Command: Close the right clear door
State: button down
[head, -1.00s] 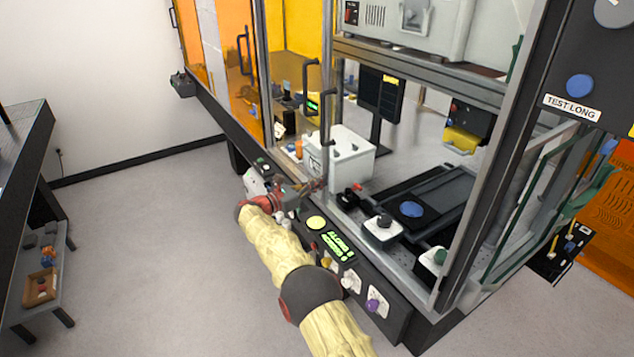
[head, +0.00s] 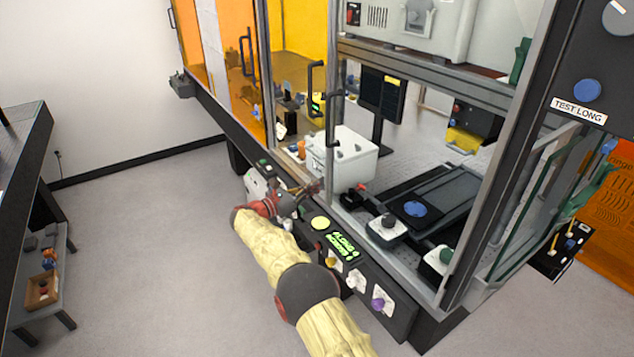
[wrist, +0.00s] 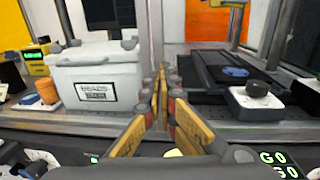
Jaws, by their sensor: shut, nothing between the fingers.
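The clear front panels of the enclosure stand at centre in the head view. A black upright handle (head: 332,108) is on the metal upright that I take for the right clear door's edge; another black handle (head: 316,88) is just left of it. To the right of that upright the front looks open or clear; I cannot tell which. My gripper (head: 315,188) is low, by the foot of this upright, above the control panel. In the wrist view its yellow fingers (wrist: 163,78) are together and empty, in front of a vertical metal edge (wrist: 151,25). Contact with it is unclear.
A white box (head: 345,160) stands inside, behind the upright. A white-based black knob (head: 387,228) and a dark stage with a blue disc (head: 415,208) sit inside to the right. The control panel (head: 345,250) runs below my gripper. Open floor (head: 150,240) lies left.

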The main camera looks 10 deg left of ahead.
jog(key=w+a+p+v, duration=0.1)
jog(key=v, duration=1)
jog(key=s+d+f+m+g+y, duration=0.1)
jog(key=s+d+f+m+g, duration=0.15)
jog(key=f, duration=0.55)
jog(key=s+d+f+m+g+y, duration=0.1)
jog(key=s+d+f+m+g, duration=0.2)
jog(key=f, duration=0.4)
jog(key=s+d+r+m+g+y, duration=0.1)
jog(key=s+d+r+m+y, duration=0.2)
jog(key=s+d+r+m, duration=0.4)
jog(key=s+d+r+m+g+y, duration=0.1)
jog(key=s+d+r+m+y, duration=0.2)
jog(key=s+d+r+m, duration=0.5)
jog(key=s+d+r+m+g+y, duration=0.1)
jog(key=s+d+r+m+y, duration=0.2)
jog(key=s+d, duration=2.2)
notch_tip(320, 180, up, 9)
jog(key=d+m, duration=0.1)
jog(key=m, duration=0.4)
jog(key=shift+s+d, duration=0.35)
jog(key=shift+d, duration=0.05)
jog(key=shift+r, duration=0.1)
